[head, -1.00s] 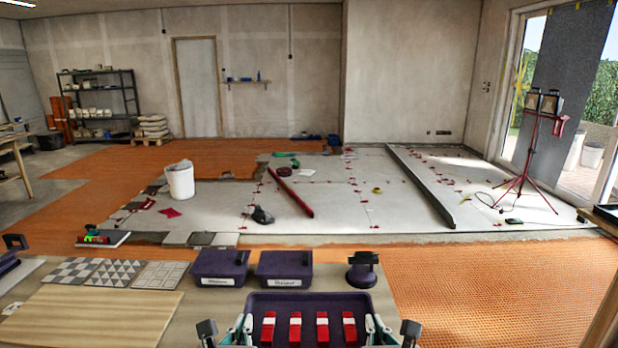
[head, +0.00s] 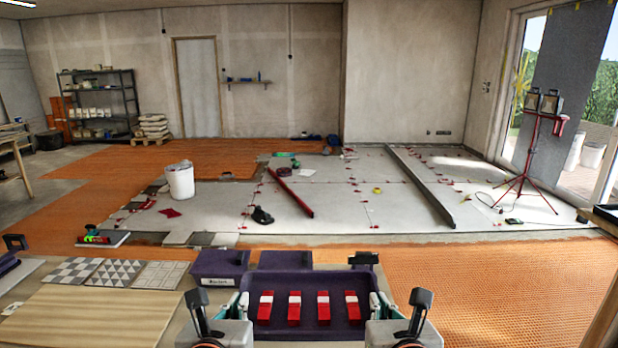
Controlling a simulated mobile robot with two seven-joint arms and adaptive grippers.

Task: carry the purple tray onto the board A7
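The purple tray (head: 309,333) is at the bottom centre of the head view, with several red and white pieces standing in it. My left gripper (head: 243,304) is closed on its left end wall and my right gripper (head: 375,304) on its right end wall. The tray looks level and held up, hiding part of the bins behind it. A pale wooden board (head: 90,318) lies flat on the worktop to the left of the tray. No A7 mark is readable on it.
Two purple bins (head: 220,264) and a dark purple-handled tool (head: 364,259) stand behind the tray. Patterned tile samples (head: 115,272) lie behind the board. A dark purple item (head: 8,262) is at the far left edge. The board's top is clear.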

